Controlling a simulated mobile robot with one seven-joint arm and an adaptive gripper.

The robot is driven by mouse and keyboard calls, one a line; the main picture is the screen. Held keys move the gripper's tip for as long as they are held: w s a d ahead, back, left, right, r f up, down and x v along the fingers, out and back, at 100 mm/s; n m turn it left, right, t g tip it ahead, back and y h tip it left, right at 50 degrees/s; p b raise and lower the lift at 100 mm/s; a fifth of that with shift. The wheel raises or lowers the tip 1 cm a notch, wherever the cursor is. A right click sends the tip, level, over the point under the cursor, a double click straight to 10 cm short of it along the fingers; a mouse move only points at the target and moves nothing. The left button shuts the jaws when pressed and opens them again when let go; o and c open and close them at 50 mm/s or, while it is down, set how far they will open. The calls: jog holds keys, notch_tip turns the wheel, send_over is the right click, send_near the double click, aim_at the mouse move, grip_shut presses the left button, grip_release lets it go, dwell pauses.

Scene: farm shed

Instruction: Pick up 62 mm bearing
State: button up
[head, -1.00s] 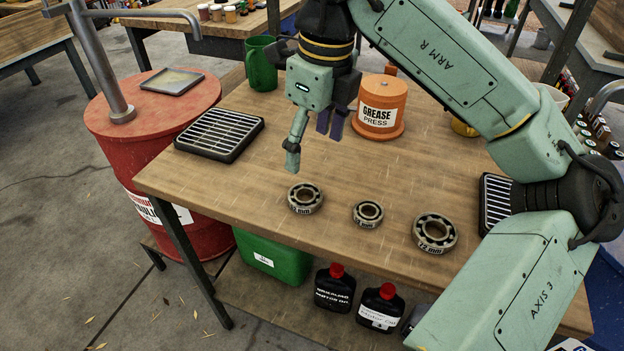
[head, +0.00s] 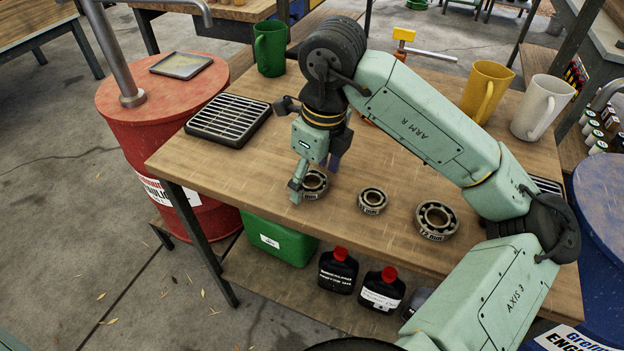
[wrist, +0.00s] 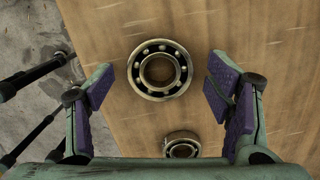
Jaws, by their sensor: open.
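Three steel ball bearings lie flat in a row on the wooden bench. The left one (head: 313,186) is mid-sized; its label is partly hidden by my gripper in the head view, and its size fits the 62 mm bearing. The middle bearing (head: 373,200) is smallest. The right one (head: 437,220) is largest and reads 72 mm. My gripper (head: 316,176) is open above the left bearing. In the wrist view that bearing (wrist: 160,69) shows between the purple finger pads (wrist: 158,90), slightly towards the top, with nothing held. The small bearing (wrist: 181,145) shows below it.
A black grille tray (head: 229,120) and a green mug (head: 270,48) stand on the bench's left side. A yellow mug (head: 486,91) and a white mug (head: 541,106) stand at the back right. A red drum (head: 165,100) adjoins the left edge.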

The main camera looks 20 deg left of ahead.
jog(key=shift+c, duration=0.5)
jog(key=c, duration=1.3)
jog(key=shift+r, duration=0.1)
